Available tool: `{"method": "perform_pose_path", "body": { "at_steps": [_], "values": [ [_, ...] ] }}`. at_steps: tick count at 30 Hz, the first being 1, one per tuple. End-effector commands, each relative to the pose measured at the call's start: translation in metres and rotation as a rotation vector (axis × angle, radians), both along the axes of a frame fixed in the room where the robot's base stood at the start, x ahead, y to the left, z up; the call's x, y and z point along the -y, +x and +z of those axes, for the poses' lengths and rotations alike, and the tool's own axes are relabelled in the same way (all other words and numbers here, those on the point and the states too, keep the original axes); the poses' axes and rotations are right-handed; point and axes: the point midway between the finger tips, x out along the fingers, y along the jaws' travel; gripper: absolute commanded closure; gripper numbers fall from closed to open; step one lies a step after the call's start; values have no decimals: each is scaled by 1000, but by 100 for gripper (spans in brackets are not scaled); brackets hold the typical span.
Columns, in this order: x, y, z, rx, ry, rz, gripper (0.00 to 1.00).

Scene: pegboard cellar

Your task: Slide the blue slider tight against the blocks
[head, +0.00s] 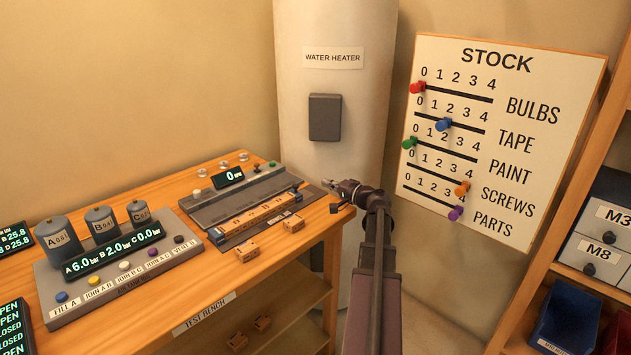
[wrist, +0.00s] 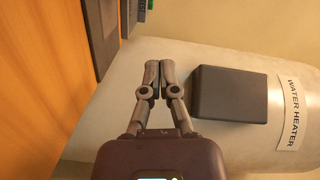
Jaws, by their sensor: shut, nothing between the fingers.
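A grey gauge bed (head: 240,205) lies on the bench, with a small display (head: 228,177) reading 0 behind it. Orange blocks (head: 258,214) lie in a row along its front.
A water heater (head: 335,60) with a dark box (head: 325,117) stands behind my gripper. A stock board (head: 500,135) with coloured pegs, one blue (head: 443,124), hangs at the right. A button console (head: 125,262) with canisters fills the bench's left. Shelving stands far right.

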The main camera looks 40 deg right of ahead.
Motion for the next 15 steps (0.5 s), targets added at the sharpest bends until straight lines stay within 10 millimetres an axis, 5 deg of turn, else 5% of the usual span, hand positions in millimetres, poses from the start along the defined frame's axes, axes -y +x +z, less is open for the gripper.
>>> {"method": "perform_pose_path", "body": {
  "at_steps": [6,15],
  "values": [
    [1,-30,2,0,0,0,100],
    [3,-44,2,0,0,3,100]
  ]
}}
